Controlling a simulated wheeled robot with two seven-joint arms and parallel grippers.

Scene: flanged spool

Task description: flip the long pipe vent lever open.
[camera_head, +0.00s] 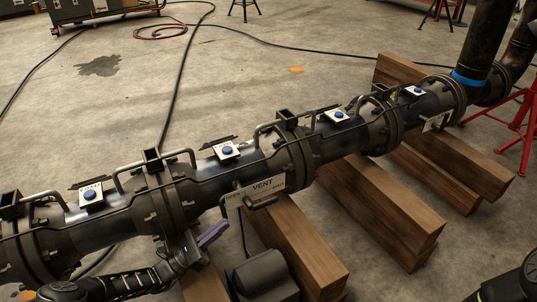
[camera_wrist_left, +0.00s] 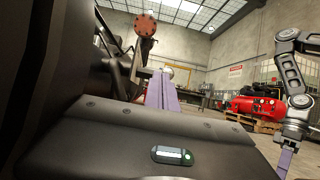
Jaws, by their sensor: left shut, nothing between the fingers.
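The long dark pipe (camera_head: 215,170) runs from lower left to upper right. A pale plate marked VENT (camera_head: 263,185) hangs on its near side, with smaller words at both ends. A dark lever (camera_head: 262,203) lies across the plate's lower part; its exact position against the words is too small to read. My left gripper (camera_head: 214,233), with purple fingers, is shut and empty, left of and below the plate, apart from the lever. Its fingers also show in the left wrist view (camera_wrist_left: 160,92). My right gripper (camera_wrist_left: 286,162) shows in the left wrist view, its finger gap unclear.
Wooden blocks (camera_head: 378,205) support the pipe. Bolted flanges, bent handles and blue-button boxes (camera_head: 227,150) line the pipe. A red stand (camera_head: 525,115) is at right. Open floor lies behind the pipe.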

